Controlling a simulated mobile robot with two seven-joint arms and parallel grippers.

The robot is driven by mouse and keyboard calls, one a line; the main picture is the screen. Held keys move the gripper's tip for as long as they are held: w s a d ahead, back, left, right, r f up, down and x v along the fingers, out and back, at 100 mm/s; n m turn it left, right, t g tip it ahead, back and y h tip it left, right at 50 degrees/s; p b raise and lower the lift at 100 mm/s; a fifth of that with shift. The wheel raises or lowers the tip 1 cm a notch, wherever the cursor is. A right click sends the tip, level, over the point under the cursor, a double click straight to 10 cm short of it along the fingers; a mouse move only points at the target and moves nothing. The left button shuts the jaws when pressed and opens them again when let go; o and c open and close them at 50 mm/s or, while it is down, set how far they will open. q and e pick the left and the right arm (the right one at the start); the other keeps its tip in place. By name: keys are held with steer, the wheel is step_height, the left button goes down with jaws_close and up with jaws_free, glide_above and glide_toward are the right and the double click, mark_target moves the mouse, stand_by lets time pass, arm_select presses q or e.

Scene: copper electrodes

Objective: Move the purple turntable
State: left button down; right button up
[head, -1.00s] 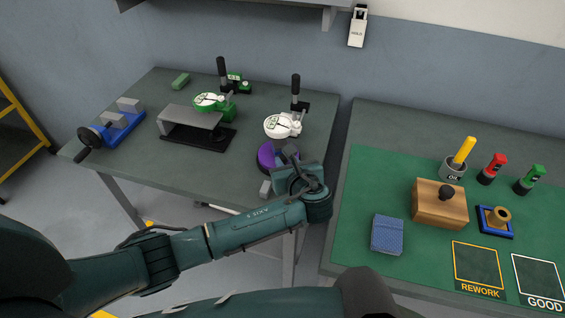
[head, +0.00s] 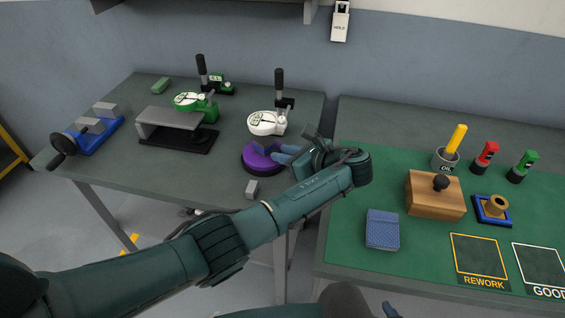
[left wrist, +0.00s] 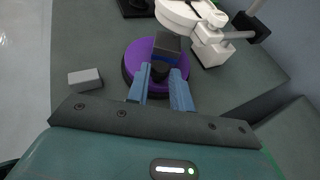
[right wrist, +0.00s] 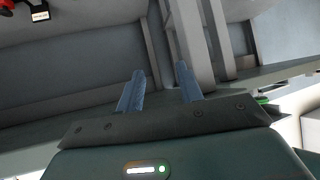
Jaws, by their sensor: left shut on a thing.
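The purple turntable (head: 256,160) sits near the right front edge of the left table, in front of a white dial gauge (head: 266,123). In the left wrist view the turntable (left wrist: 137,56) is a purple disc on a dark base, with a dark knob (left wrist: 160,72) and a small grey and blue block (left wrist: 167,46) on top. My left gripper (head: 281,153) reaches in from the right in the head view. Its blue fingers (left wrist: 161,84) are shut on the knob, one on each side. My right gripper (right wrist: 160,85) is open and empty, facing table undersides and legs.
A small grey block (head: 252,188) lies in front of the turntable. A green dial gauge (head: 192,103) on a stand and a blue vise (head: 92,130) are further left. A gap separates the right table, with its green mat (head: 345,230) and wooden block (head: 435,195).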

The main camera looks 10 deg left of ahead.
arm_select(q)
steer(key=shift+w+d+f+n+g+y+b, duration=0.25)
steer(key=shift+n+g+y+b, duration=0.2)
steer(key=shift+b, duration=0.5)
steer(key=shift+w+n+g+b, duration=0.3)
steer(key=shift+n+g+b, duration=0.3)
steer(key=shift+b, duration=0.65)
steer(key=shift+w+r+g+y+b, duration=0.15)
steer(key=shift+r+g+y+b, duration=0.1)
steer(key=shift+b, duration=0.35)
steer(key=shift+n, duration=0.25)
arm_select(e)
steer(key=shift+w+a+f+t+y, duration=0.2)
steer(key=shift+a+f+y, duration=0.15)
steer(key=shift+f, duration=0.2)
steer(key=shift+w+a+f+t+y, duration=0.2)
steer(key=shift+a+f+y, duration=0.05)
steer(key=shift+a+f, duration=0.25)
steer(key=shift+w+r, duration=0.15)
steer(key=shift+r, duration=0.1)
arm_select(q)
steer(key=c, duration=1.5)
jaws_free()
steer(key=shift+o, duration=1.3)
arm_select(e)
steer(key=shift+f, duration=0.3)
